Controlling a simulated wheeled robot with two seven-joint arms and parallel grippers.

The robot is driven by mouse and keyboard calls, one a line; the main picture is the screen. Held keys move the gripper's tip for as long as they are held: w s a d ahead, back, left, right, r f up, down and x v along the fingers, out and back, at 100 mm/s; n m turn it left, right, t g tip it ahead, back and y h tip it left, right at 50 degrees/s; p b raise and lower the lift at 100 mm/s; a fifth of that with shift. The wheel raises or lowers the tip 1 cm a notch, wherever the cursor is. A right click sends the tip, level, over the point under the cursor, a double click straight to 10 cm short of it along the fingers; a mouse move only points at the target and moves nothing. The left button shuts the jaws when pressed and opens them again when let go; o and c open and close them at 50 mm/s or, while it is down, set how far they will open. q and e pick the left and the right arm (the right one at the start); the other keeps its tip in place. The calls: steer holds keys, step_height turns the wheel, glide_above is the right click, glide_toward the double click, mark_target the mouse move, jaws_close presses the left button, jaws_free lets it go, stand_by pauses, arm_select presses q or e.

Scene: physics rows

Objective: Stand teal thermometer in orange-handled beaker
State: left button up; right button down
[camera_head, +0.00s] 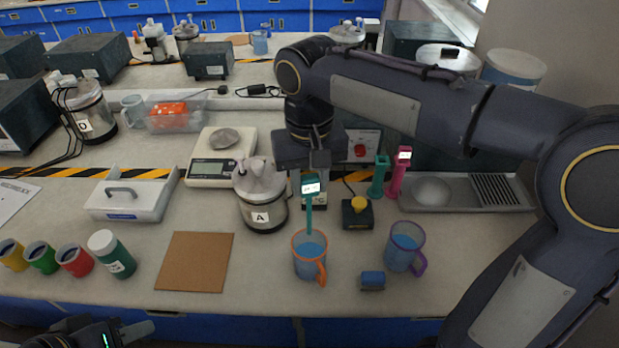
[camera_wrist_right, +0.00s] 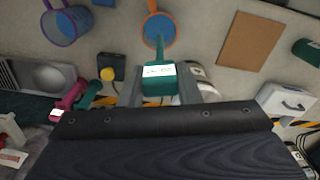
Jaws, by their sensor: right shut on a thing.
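The teal thermometer (camera_head: 309,190) has a square head with a white label and a thin stem pointing down. My right gripper (camera_head: 310,178) is shut on its head, which also shows between the fingers in the right wrist view (camera_wrist_right: 158,80). The orange-handled beaker (camera_head: 309,262) stands below on the bench, with blue contents. In the head view the stem's lower end overlaps the beaker's opening; I cannot tell how far it is inside. The beaker also shows in the right wrist view (camera_wrist_right: 158,32). My left gripper (camera_head: 125,332) is at the bottom left, apart from these things; its jaw opening is unclear.
A purple-handled beaker (camera_head: 404,246) and a small blue block (camera_head: 372,281) stand to the right. Jar A (camera_head: 262,200) and a brown board (camera_head: 195,262) are to the left. A box with a yellow knob (camera_head: 357,213) and pink (camera_head: 399,175) and green (camera_head: 378,178) items stand behind.

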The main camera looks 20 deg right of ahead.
steer(key=shift+f+b, duration=1.15)
steer(key=shift+f, duration=0.3)
steer(key=shift+f+b, duration=2.6)
steer(key=shift+f, duration=1.35)
steer(key=c, duration=1)
jaws_free()
steer(key=shift+o, duration=0.2)
step_height(320, 180, up, 8)
steer(key=shift+f+p, duration=0.1)
steer(key=shift+p, duration=0.5)
